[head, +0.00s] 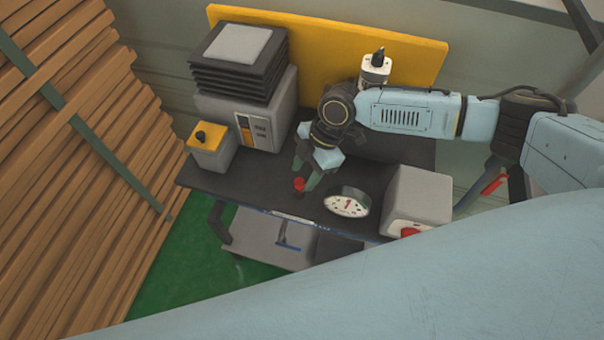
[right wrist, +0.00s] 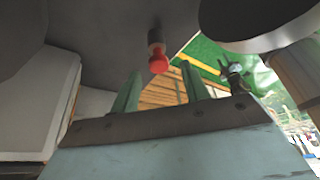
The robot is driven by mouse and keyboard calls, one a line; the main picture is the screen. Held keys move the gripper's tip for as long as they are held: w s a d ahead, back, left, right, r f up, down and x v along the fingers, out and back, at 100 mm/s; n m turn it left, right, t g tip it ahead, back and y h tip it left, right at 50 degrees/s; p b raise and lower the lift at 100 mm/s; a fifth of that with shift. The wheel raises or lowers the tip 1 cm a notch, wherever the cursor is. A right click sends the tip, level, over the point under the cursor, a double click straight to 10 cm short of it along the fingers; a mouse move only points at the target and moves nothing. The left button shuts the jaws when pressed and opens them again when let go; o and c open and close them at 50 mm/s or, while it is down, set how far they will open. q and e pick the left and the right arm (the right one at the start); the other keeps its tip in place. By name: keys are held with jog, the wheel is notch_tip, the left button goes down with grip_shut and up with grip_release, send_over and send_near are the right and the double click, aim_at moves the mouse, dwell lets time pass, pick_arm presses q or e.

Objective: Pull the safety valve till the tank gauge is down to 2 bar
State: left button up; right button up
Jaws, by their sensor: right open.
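The safety valve's red knob (head: 299,184) stands on a short stem near the front edge of the dark bench. It also shows in the right wrist view (right wrist: 158,64), just past the fingertips and roughly between them. The round gauge (head: 347,203) has a white dial and a red pointer, right of the knob; its numbers are too small to read. My right gripper (head: 305,173) reaches down close to the knob, open, with two green fingers apart. In the right wrist view, the gripper (right wrist: 160,74) holds nothing; contact with the knob cannot be told.
The dark bench (head: 258,190) carries a grey box (head: 418,196) with a red button at right. At left are a grey machine (head: 246,107) under black slabs and a small yellow-topped box (head: 208,137). A yellow panel (head: 300,38) stands behind. Stacked planks (head: 70,170) fill the left.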

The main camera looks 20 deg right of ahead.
jog(key=shift+a+f, duration=0.2)
jog(key=shift+f, duration=0.35)
jog(key=shift+a+f, duration=0.1)
jog(key=shift+f, duration=0.35)
grip_shut()
